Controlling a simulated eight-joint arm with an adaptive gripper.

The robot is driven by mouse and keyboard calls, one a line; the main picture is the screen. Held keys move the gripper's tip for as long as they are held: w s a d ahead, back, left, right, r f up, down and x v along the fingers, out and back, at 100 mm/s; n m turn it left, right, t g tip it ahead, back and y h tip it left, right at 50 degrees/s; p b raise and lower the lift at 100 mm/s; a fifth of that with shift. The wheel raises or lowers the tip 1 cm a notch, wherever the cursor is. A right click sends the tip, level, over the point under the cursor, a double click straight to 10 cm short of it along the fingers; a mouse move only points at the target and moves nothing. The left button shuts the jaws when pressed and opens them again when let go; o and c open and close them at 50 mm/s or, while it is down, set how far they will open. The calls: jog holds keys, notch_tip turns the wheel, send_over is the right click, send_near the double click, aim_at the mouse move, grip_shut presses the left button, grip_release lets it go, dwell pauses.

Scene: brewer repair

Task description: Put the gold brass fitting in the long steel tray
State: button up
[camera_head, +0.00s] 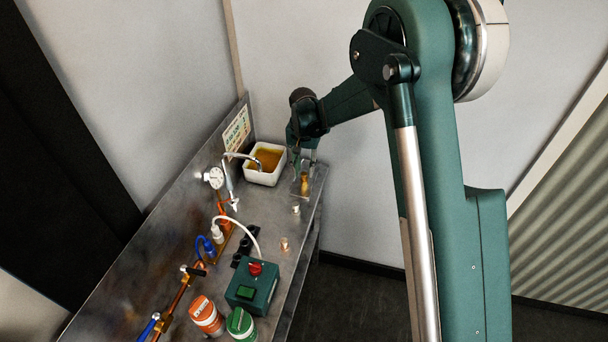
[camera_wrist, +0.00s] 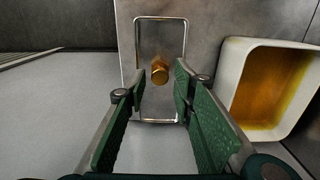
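The gold brass fitting (camera_wrist: 160,70) is inside the outline of the long steel tray (camera_wrist: 142,38) in the wrist view and appears to stand in it. The fitting (camera_head: 305,184) shows just below my gripper in the head view, at the far end of the bench. My gripper (camera_wrist: 160,72) is open, with one finger on each side of the fitting and a visible gap on both sides. In the head view my gripper (camera_head: 304,163) is over the tray; the tray is hard to make out there.
A white square tub (camera_head: 264,178) with amber liquid stands just left of the tray. Small metal parts (camera_head: 295,208) sit nearer on the bench (camera_head: 270,222).

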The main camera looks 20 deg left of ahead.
aim_at(306, 174)
notch_tip(306, 174, up, 8)
dwell(0.4)
jog(key=shift+r, duration=0.1)
dwell(0.5)
jog(key=shift+d+r, duration=0.1)
jog(key=s+d+r+t, duration=0.1)
jog(key=s+d+r, duration=0.3)
jog(key=d+r, duration=0.4)
jog(key=s+d+r+t+y, duration=0.1)
jog(key=s+d+r, duration=0.35)
jog(key=d, duration=0.55)
jog(key=s+d+r+t, duration=0.1)
jog(key=s+d+r, duration=0.3)
jog(key=d+r, duration=0.4)
jog(key=s+d+f+t, duration=0.1)
jog(key=s+d+t, duration=0.1)
jog(key=s+d, duration=0.7)
jog(key=s+d+t, duration=0.2)
jog(key=s+d, duration=0.8)
jog(key=s, duration=0.4)
jog(key=shift+s+d+f+h, duration=0.2)
jog(key=shift+s+f+h, duration=0.15)
jog(key=shift+f+h, duration=0.05)
